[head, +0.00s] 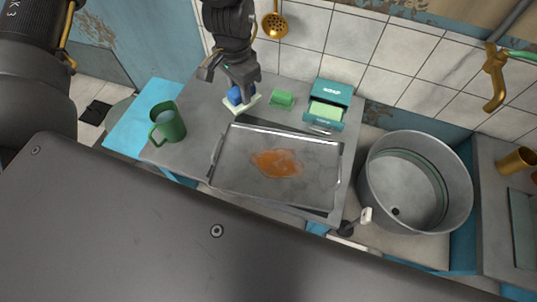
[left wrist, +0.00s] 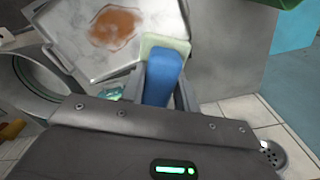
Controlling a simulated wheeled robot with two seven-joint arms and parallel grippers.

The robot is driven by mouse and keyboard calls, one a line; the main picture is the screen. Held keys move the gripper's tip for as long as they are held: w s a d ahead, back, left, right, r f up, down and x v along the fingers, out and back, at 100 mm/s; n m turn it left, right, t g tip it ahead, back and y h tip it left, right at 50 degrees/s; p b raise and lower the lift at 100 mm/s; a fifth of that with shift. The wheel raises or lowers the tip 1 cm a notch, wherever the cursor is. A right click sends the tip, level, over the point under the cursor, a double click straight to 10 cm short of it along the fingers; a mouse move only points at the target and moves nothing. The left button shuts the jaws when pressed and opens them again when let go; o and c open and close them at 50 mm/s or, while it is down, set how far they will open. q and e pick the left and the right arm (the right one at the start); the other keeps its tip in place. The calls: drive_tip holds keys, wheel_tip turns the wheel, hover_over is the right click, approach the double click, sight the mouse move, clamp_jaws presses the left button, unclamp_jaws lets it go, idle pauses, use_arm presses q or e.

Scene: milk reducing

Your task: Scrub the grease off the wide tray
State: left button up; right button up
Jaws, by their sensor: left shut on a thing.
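The wide metal tray (head: 318,190) lies on the grey counter in the head view, with an orange-brown grease patch (head: 277,163) near its middle. The tray also shows at the top left of the left wrist view (left wrist: 75,35), with the grease patch on it (left wrist: 116,26). My left gripper (head: 236,93) is beyond the tray's upper left corner, shut on a blue scrubber (head: 234,96) with a pale green pad under it. The blue part sits between the fingers in the left wrist view (left wrist: 163,75). The pad is apart from the grease. My right gripper is not in view.
A green mug (head: 168,124) stands left of the tray. A green sponge (head: 282,99) and a teal soap box (head: 331,97) are behind it. A round metal basin (head: 465,190) is at the right, under a brass tap (head: 494,82). A tiled wall closes the back.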

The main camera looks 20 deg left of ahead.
use_arm(q)
drive_tip(key=shift+s, duration=0.1)
drive_tip(key=shift+a, duration=0.1)
drive_tip(key=r, duration=0.3)
drive_tip(key=w+r+n, duration=0.1)
drive_tip(key=r, duration=0.2)
drive_tip(key=w+r+n, duration=0.1)
drive_tip(key=r, duration=0.3)
drive_tip(key=shift+w+r, duration=0.1)
drive_tip(key=shift+r, duration=0.3)
